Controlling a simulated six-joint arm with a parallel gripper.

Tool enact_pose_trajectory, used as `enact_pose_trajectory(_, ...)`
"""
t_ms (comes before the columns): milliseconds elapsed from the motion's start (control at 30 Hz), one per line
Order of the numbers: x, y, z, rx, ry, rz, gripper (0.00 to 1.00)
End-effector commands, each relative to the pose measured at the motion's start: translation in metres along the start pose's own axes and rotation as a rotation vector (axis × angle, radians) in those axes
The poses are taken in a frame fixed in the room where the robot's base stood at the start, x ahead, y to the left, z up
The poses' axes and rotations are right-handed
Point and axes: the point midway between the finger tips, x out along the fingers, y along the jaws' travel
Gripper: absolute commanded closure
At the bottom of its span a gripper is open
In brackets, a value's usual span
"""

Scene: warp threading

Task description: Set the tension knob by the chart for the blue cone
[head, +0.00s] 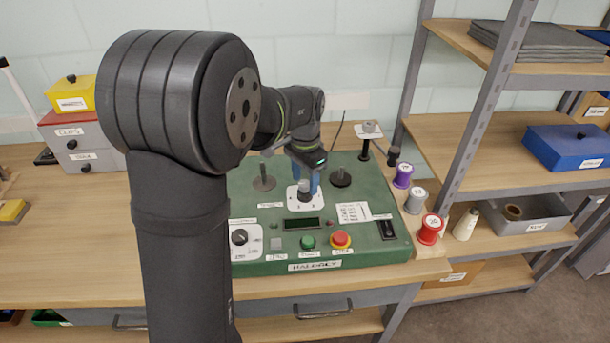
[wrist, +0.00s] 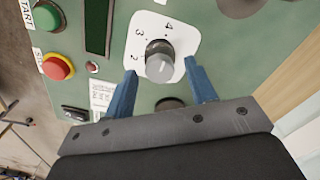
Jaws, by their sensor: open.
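The knob (wrist: 160,62) is grey with a dark base, on a white dial plate (wrist: 186,32) marked with numbers including 2, 3 and 4. My gripper (wrist: 160,70) has two blue fingers, open, one on each side of the knob's near end, with gaps visible. In the head view my gripper (head: 307,182) points down over the same plate (head: 304,206) on the green machine. The chart (head: 353,212) is a small white printed card right of the plate; its print is too small to read. I cannot make out a blue cone; purple (head: 403,176), grey (head: 415,201) and red (head: 430,229) spools stand at right.
A second knob (head: 240,237) on a white plate is at the machine's lower left. A green button (head: 308,242), a red stop button (head: 341,239) and a black switch (head: 387,229) line the front. A shelf rack (head: 470,130) stands at right.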

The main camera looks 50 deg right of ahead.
Motion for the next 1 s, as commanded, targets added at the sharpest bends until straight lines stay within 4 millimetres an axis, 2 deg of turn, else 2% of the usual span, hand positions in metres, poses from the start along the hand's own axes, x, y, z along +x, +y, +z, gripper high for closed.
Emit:
enact_pose_trajectory(133,-0.007,0.0,0.0,0.0,0.001,-0.001,0.49)
enact_pose_trajectory(233,-0.022,-0.001,-0.001,0.0,0.003,-0.002,0.49)
enact_pose_trajectory(700,-0.133,0.0,-0.001,0.0,0.003,-0.002,0.49)
enact_pose_trajectory(833,-0.155,0.0,-0.001,0.0,0.003,-0.002,0.49)
enact_pose_trajectory(1000,-0.171,0.0,0.0,0.0,0.001,-0.001,0.49)
